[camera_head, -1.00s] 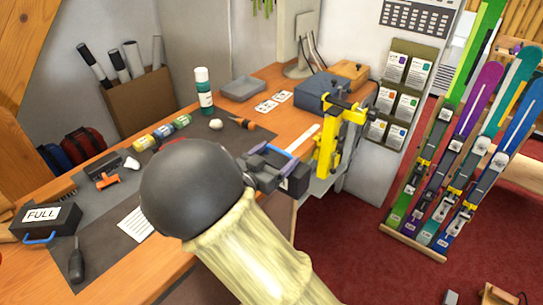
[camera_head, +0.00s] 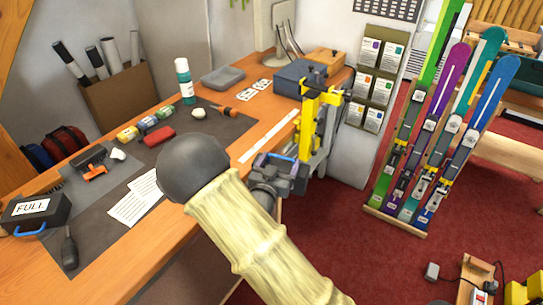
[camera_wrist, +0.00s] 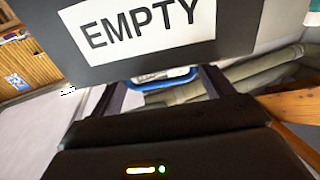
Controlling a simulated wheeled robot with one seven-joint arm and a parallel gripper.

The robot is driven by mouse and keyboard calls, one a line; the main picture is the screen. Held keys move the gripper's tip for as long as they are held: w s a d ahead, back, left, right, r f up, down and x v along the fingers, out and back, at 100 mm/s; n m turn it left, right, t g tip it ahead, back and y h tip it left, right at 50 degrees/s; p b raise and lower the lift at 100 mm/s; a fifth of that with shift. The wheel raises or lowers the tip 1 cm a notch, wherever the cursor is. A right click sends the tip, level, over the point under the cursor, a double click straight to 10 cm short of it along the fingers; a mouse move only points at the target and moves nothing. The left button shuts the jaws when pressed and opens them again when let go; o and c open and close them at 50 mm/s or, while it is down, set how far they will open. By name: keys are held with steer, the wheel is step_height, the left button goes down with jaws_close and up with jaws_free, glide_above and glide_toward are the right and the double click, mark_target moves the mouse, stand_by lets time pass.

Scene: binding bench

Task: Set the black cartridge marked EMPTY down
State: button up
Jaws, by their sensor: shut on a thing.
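The black cartridge marked EMPTY (camera_wrist: 240,32) fills the top of the wrist view, with its white label facing me. Its blue handle (camera_wrist: 160,80) lies between the two dark fingers of my gripper (camera_wrist: 158,86), which is shut on it. In the head view my gripper (camera_head: 280,172) is by the bench's right front edge, just below a yellow clamp. The cartridge body is mostly hidden there. A similar black case marked FULL (camera_head: 36,214), with a blue handle, sits at the bench's left end.
The yellow clamp (camera_head: 308,120) stands at the right edge, close to my gripper. Several skis stand in a rack (camera_head: 395,222) at right. Red floor lies between.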

steer(key=d+f+y, duration=0.1)
steer(key=f, duration=0.2)
steer(key=d+f+n+y, duration=0.1)
steer(key=f, duration=0.2)
steer(key=d+f+n+t+y, duration=0.1)
steer(key=d+f, duration=0.1)
steer(key=f, duration=0.1)
steer(key=shift+s, duration=0.1)
steer(key=s+d+f+n+y, duration=0.1)
steer(key=s+d+f+y, duration=0.1)
steer(key=f, duration=0.3)
steer(key=s+d+f+n+y, duration=0.1)
steer(key=s+d+f+y, duration=0.1)
steer(key=f, duration=0.3)
steer(key=shift+d+n+t, duration=0.25)
steer(key=shift+n+t, duration=0.05)
steer(key=shift+n, duration=0.1)
steer(key=shift+w, duration=0.1)
